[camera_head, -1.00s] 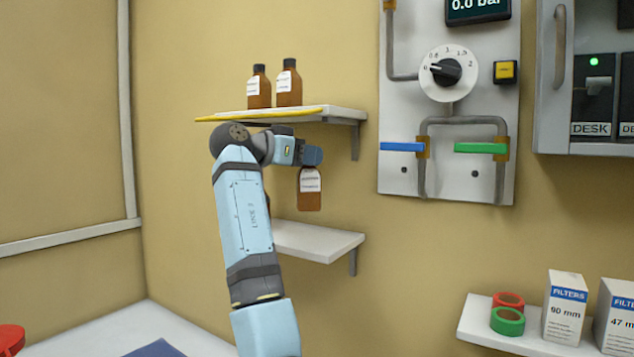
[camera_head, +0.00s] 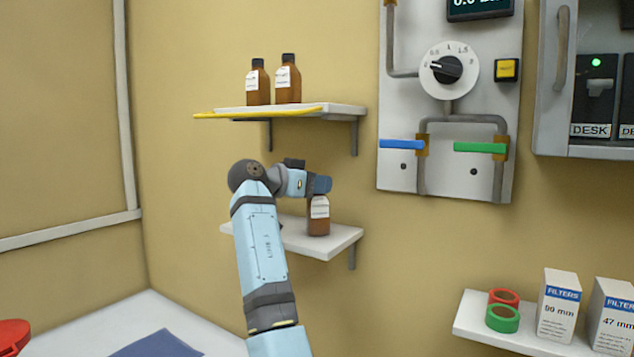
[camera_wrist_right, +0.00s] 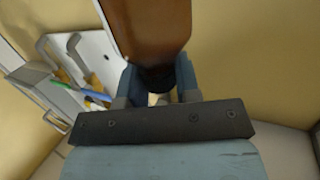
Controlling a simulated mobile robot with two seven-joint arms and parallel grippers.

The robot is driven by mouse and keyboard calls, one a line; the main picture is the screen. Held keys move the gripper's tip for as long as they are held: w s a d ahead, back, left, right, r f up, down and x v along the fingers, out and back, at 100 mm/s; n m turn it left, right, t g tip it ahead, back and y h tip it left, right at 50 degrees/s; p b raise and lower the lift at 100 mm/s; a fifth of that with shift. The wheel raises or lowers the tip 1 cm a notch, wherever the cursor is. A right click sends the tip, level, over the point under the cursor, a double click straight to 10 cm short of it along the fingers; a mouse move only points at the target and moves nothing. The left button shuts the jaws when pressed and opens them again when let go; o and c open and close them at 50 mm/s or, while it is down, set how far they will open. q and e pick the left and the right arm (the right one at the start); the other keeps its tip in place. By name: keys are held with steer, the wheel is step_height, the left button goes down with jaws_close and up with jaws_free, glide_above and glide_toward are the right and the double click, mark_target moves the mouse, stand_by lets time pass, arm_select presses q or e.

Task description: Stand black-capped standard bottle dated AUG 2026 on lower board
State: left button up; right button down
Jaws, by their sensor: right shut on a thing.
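A brown bottle with a white label (camera_head: 319,217) is upright at the lower board (camera_head: 290,238), near its right end. Its base appears at the board's surface; I cannot tell whether it touches. My right gripper (camera_head: 320,186) is shut on its top, which hides the cap. In the right wrist view the brown bottle body (camera_wrist_right: 152,28) and its dark neck show between the fingers (camera_wrist_right: 160,88). The label's date is too small to read. My left gripper is not in view.
A valve panel (camera_head: 400,170) is to the right. Filter boxes (camera_head: 558,308) and tape rolls (camera_head: 503,317) stand on a lower-right shelf.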

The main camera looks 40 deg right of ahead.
steer(key=c, duration=1.3)
jaws_free()
steer(key=shift+f, duration=0.15)
steer(key=o, duration=0.5)
steer(key=shift+r, duration=0.2)
steer(key=shift+a, duration=0.35)
steer(key=a+b, duration=0.1)
steer(key=a, duration=0.2)
steer(key=a+r+b, duration=0.1)
steer(key=a, duration=0.3)
steer(key=a+b, duration=0.1)
steer(key=a, duration=0.3)
steer(key=shift+a+r, duration=0.15)
steer(key=shift+r, duration=0.25)
